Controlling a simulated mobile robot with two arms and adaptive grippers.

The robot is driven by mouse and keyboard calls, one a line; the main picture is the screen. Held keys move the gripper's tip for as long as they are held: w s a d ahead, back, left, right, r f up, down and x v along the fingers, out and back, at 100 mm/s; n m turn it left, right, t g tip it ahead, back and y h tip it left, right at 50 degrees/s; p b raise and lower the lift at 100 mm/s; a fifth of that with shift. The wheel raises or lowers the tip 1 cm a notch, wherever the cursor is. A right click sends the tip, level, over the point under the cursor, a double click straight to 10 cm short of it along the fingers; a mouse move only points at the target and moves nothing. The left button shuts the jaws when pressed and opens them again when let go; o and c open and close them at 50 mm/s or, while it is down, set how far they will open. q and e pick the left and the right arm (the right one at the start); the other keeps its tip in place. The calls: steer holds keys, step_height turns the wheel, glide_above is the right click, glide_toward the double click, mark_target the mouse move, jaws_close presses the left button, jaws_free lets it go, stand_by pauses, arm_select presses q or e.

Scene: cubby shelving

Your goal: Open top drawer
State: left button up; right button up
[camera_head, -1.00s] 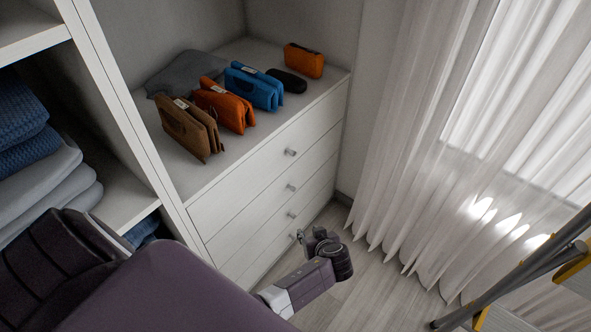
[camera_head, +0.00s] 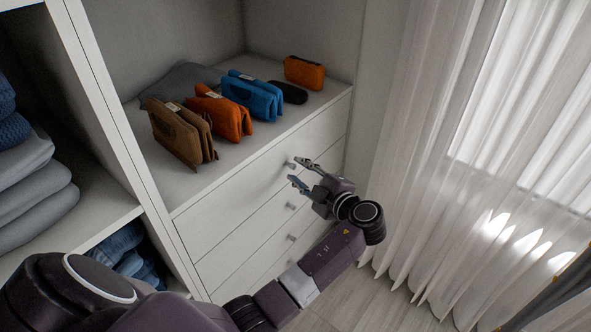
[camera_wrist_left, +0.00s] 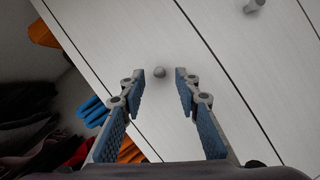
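The white top drawer (camera_head: 235,186) is shut in the dresser, with a small round knob (camera_head: 289,165) on its front. My left gripper (camera_head: 295,170) is open and empty, right at this knob. In the left wrist view, the top drawer's knob (camera_wrist_left: 159,72) shows between and slightly beyond the two open fingertips (camera_wrist_left: 159,73). The fingers do not visibly grip it. My right gripper is not in view.
Lower drawers have their own knobs (camera_head: 291,206). Brown (camera_head: 180,137), orange (camera_head: 222,113) and blue (camera_head: 252,94) bags stand on the dresser top. A white curtain (camera_head: 440,140) hangs at right. Folded clothes (camera_head: 35,190) fill the left shelves.

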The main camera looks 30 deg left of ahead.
arm_select(q)
steer(key=shift+x, duration=1.15)
jaws_close()
